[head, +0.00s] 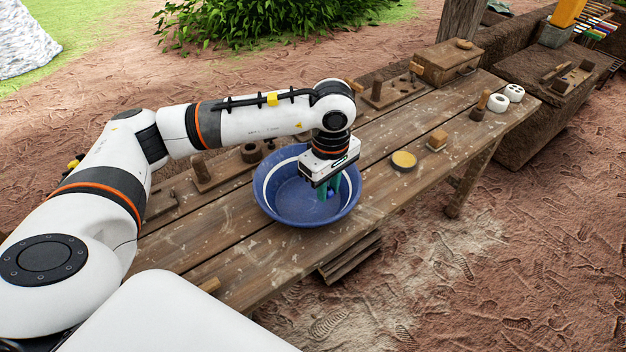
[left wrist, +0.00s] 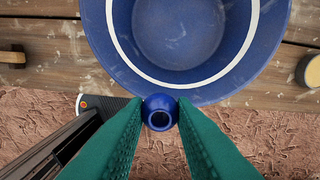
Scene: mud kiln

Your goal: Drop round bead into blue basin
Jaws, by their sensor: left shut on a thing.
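The round bead (left wrist: 159,112) is blue with a dark hole facing the wrist camera. My left gripper (left wrist: 159,114) is shut on it, with a green finger on each side. In the head view my left gripper (head: 330,188) points down over the right part of the blue basin (head: 283,205); the bead is hard to make out there against the blue. The basin is wide and round with a white ring inside, and its visible interior looks empty. In the left wrist view the basin (left wrist: 180,40) fills the top, and the bead overlaps its near rim in the picture. My right gripper is not in view.
The basin stands on a long wooden table (head: 370,205). To its right are a round yellow-topped pot (head: 403,161), a small block (head: 437,140), a wooden tool (head: 481,107) and white ring-like pieces (head: 498,102). Wooden stands (head: 202,173) line the back edge.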

